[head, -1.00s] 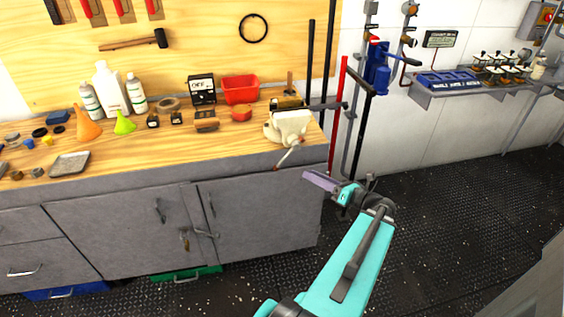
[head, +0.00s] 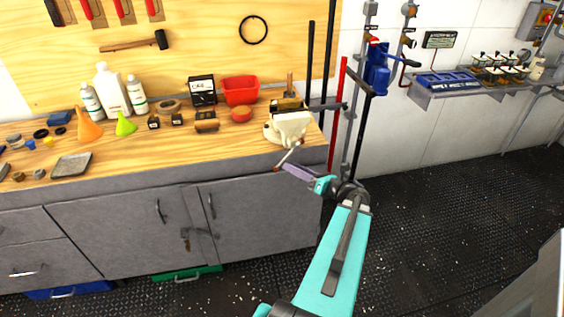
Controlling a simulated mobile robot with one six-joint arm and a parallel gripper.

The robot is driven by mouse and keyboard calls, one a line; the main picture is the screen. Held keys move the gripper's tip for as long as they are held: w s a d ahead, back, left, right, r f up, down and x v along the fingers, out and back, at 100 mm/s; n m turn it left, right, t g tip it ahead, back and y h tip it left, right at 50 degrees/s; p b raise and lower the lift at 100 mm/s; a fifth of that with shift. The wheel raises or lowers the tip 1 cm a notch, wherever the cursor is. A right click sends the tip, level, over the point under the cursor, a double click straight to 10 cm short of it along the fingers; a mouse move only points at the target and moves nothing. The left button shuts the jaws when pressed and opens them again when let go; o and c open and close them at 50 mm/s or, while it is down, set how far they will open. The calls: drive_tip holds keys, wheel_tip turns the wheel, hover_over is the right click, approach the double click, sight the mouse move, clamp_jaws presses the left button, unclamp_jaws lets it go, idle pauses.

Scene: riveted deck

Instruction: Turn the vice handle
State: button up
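A cream vice (head: 290,125) sits at the right front corner of the wooden workbench (head: 190,150). Its handle (head: 289,155), a thin pale bar with a reddish lower end, slants down to the left in front of the bench edge. My gripper (head: 286,167), with purple fingers and a teal body, reaches in from the right. Its fingertips are at the lower end of the handle in the picture. I cannot tell whether they touch it or whether the fingers are apart.
A red tub (head: 240,91), bottles and small tools stand on the bench behind and left of the vice. Grey cabinets (head: 258,212) are below. Tall bars, one a red pole (head: 338,110), stand right of the vice. The deck (head: 440,230) at right is clear.

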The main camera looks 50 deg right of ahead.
sight(282, 163)
drive_tip(key=shift+w+a+p, duration=0.2)
drive_tip(key=shift+w+p, duration=0.25)
drive_tip(key=shift+w, duration=2.3)
clamp_jaws()
